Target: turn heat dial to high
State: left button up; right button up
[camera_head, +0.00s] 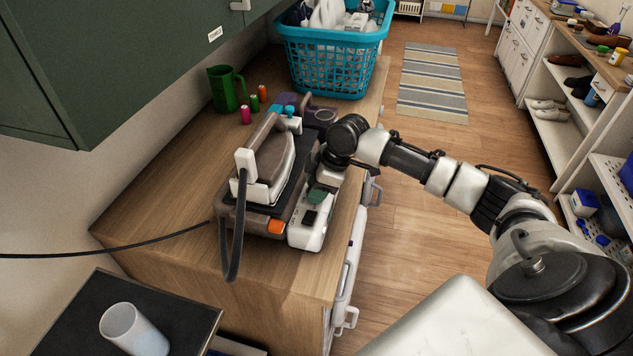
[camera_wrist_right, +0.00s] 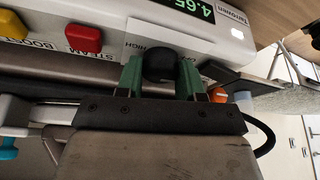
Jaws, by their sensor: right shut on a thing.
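The steam iron station (camera_head: 262,218) sits on the wooden counter, with a grey and white iron (camera_head: 275,165) resting on its top. Its white control panel (camera_head: 307,234) faces the counter's front edge. My right gripper (camera_head: 320,194) reaches in from the right, at the panel. In the right wrist view, the green fingers of this gripper (camera_wrist_right: 161,80) are shut on the round black heat dial (camera_wrist_right: 160,64). A "HIGH" label (camera_wrist_right: 141,49) is beside the dial. I see no pointer mark on the dial. My left gripper is not in view.
A red button (camera_wrist_right: 84,39) and a yellow button (camera_wrist_right: 12,24) are on the panel, near a green display (camera_wrist_right: 194,10). A cord (camera_head: 229,255) hangs in front.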

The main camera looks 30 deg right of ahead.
jog(key=m+p, duration=0.1)
jog(key=p, duration=0.1)
jog(key=m+h+p, duration=0.1)
jog(key=m+p, duration=0.1)
jog(key=m+t+p, duration=0.1)
jog(key=p, duration=0.1)
jog(key=shift+s+a+r+m+p, duration=0.1)
jog(key=shift+r+m+p, duration=0.2)
jog(key=shift+m+p, duration=0.1)
jog(key=shift+f+m+t+h+p, duration=0.2)
jog(key=shift+m+t+h+p, duration=0.3)
jog(key=shift+m+p, duration=0.95)
jog(key=o, duration=0.6)
jog(key=shift+o, duration=0.2)
jog(key=b+v, duration=0.2)
jog(key=v, duration=0.8)
jog(key=shift+r, duration=0.4)
jog(key=shift+a, duration=0.1)
